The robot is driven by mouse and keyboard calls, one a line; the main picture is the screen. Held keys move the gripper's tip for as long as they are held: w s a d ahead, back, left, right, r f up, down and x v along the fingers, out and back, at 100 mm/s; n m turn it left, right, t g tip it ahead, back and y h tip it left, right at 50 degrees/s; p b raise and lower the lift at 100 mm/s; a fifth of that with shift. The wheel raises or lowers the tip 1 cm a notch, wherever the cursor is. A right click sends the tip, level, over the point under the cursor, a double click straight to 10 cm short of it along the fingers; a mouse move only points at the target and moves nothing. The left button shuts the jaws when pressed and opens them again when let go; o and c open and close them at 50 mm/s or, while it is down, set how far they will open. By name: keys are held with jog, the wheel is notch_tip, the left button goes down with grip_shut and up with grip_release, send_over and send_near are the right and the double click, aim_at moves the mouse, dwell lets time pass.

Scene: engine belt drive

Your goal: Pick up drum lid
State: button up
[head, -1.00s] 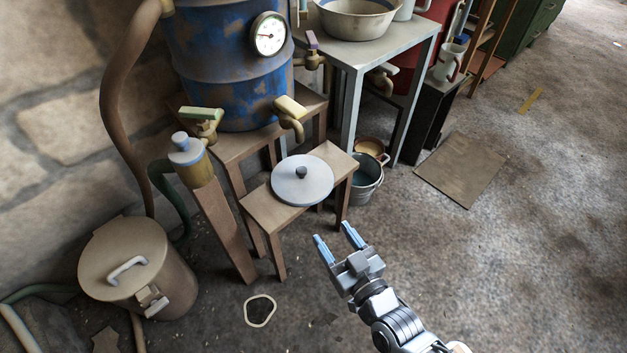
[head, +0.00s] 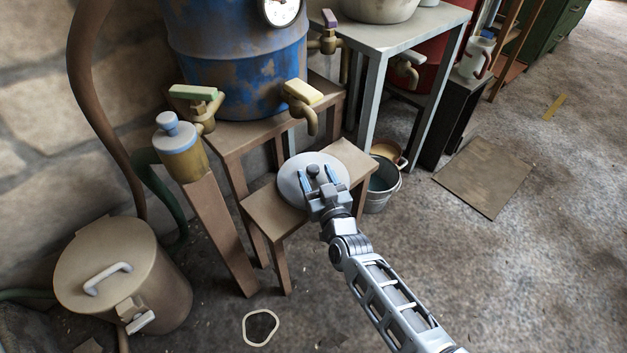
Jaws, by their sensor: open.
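The drum lid (head: 293,188) is a round, light grey disc with a dark knob (head: 313,170) at its middle. It lies flat on a small wooden stool (head: 348,156) in the head view. My gripper (head: 318,178) is over the lid, its two blue-tipped fingers apart, one on each side of the knob as seen here. I cannot tell how high the fingertips are above the lid. My gripper hides the lid's lower right part.
A blue rusty drum (head: 235,60) with brass taps stands on a wooden stand behind the stool. A metal bucket (head: 381,190) stands right of the stool. A lidded bin (head: 125,280) is at the left. The floor at the right is mostly clear.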

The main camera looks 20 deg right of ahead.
jog(key=shift+w+d+b, duration=0.1)
jog(key=shift+w+b, duration=0.2)
jog(key=shift+w, duration=1.1)
jog(key=shift+c, duration=0.2)
grip_shut()
